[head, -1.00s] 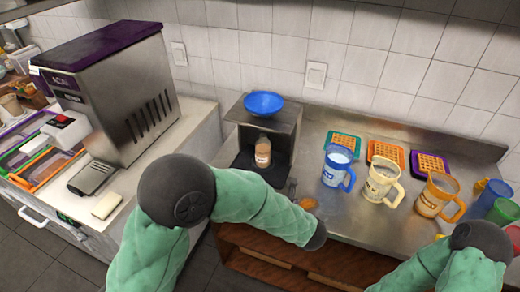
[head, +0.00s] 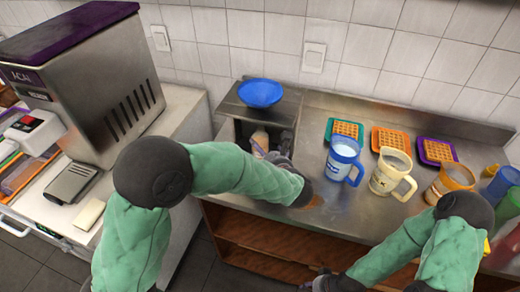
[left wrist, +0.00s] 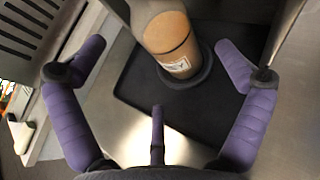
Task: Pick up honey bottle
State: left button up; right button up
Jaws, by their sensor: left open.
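The honey bottle (head: 260,141) is a clear bottle with amber-brown contents and a pale label. It stands upright inside the metal stand, partly hidden by my left gripper (head: 280,148) in the head view. In the left wrist view the bottle (left wrist: 168,38) is ahead on a black tray (left wrist: 128,88), its top cut off by the frame. My left gripper is open, with its purple fingers spread wide to either side of the bottle and no contact visible. My right gripper (head: 325,282) is low at the bottom of the head view, dark and too unclear to read.
To the right are a blue pitcher (head: 341,160), a cream pitcher (head: 390,173), an orange pitcher (head: 450,180) and waffles on coloured trays.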

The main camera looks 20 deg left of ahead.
pick_arm(q)
jog(key=b+x, duration=0.2)
jog(key=x, duration=0.3)
jog(key=shift+w, duration=0.15)
jog(key=c, duration=1.5)
jog(key=shift+r, duration=0.2)
